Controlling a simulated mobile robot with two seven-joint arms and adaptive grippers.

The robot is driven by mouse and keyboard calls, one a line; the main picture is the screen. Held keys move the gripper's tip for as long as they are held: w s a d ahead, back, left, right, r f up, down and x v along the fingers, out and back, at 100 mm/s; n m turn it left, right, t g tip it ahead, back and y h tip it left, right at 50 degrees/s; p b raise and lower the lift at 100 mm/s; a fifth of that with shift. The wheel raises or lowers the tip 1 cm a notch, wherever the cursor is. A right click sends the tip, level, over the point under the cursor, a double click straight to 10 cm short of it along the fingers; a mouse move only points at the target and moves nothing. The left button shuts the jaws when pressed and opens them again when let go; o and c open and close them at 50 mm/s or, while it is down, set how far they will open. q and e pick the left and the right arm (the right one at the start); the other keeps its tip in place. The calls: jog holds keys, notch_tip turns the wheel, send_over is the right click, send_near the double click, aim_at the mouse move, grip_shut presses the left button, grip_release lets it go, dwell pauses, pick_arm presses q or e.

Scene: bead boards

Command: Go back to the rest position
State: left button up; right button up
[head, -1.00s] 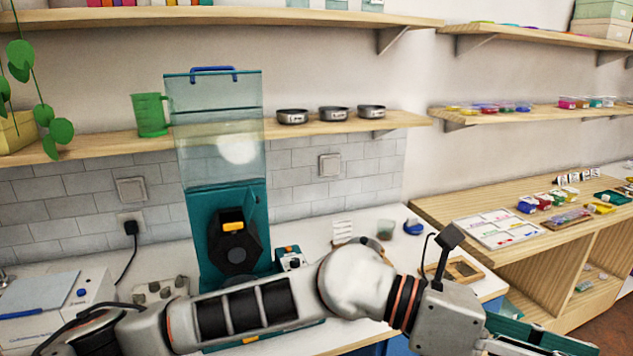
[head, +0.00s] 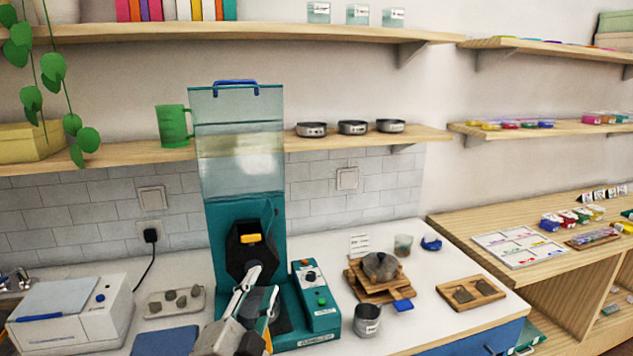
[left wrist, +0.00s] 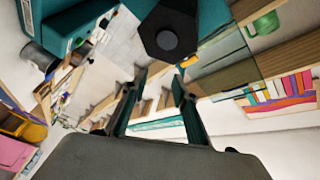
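My left gripper (head: 258,292) shows at the bottom of the head view, in front of the teal machine (head: 218,215) with the clear upper panel. In the left wrist view my left gripper (left wrist: 159,82) has its two teal fingers spread apart, with nothing held between them. The machine's black hexagonal part (left wrist: 170,38) shows beyond the fingertips. I cannot tell the exact gap between gripper and machine. My right gripper is in neither view.
A white appliance (head: 72,315) and a stone tray (head: 160,312) are on the left. A shelf (head: 350,137) runs above.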

pick_arm(q)
jog(key=s+a+f+n+g+y, duration=0.2)
jog(key=s+a+f+g+y, duration=0.15)
jog(key=a+f, duration=0.45)
jog(key=s+a+f+n+g+y, duration=0.25)
jog(key=s+a+f, duration=0.25)
jog(key=a+f, duration=0.3)
jog(key=s+a+f+n+g+y, duration=0.1)
jog(key=s+a+f+g, duration=0.2)
jog(key=s+a+f, duration=0.3)
jog(key=s+a+f+n+g+y, duration=0.1)
jog(key=s+a+f+g, duration=0.25)
jog(key=s, duration=0.55)
jog(key=d+f+n+t+h, duration=0.2)
jog(key=d+f+t+h, duration=0.2)
jog(key=d+f, duration=0.9)
notch_tip(320, 180, down, 4)
jog(key=h, duration=0.3)
jog(key=shift+w+d+n, duration=0.2)
jog(key=shift+w+n, duration=0.05)
jog(key=shift+n, duration=0.1)
